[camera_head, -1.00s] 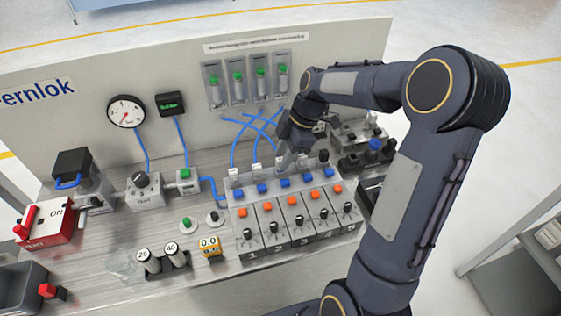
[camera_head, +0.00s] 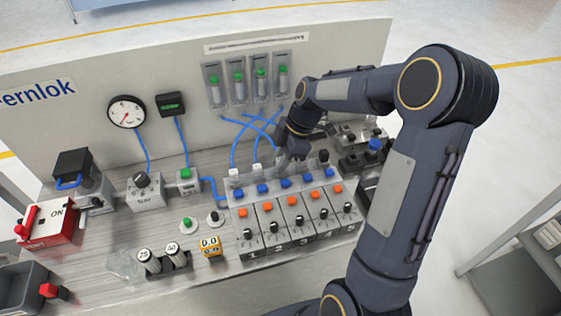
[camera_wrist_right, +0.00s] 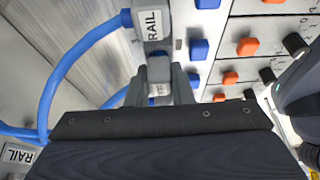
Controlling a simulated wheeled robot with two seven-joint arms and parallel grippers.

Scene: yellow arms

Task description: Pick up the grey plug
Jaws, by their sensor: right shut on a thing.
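My right gripper (camera_head: 283,158) is at the back edge of the valve block, at the right of two white plugs with blue hoses. In the right wrist view its fingers (camera_wrist_right: 161,88) are closed around a small grey plug (camera_wrist_right: 159,69). The plug's lower part is between the fingers. In the head view the gripper covers the plug. I cannot tell whether the plug is still seated in the block. My left gripper is not in view.
The valve block (camera_head: 292,215) has blue, orange and black buttons. A RAIL-labelled plug (camera_wrist_right: 151,24) with a blue hose is close beside the fingers. A black plug (camera_head: 323,156) stands to the right. Blue hoses (camera_head: 235,140) cross behind, below green-capped cylinders.

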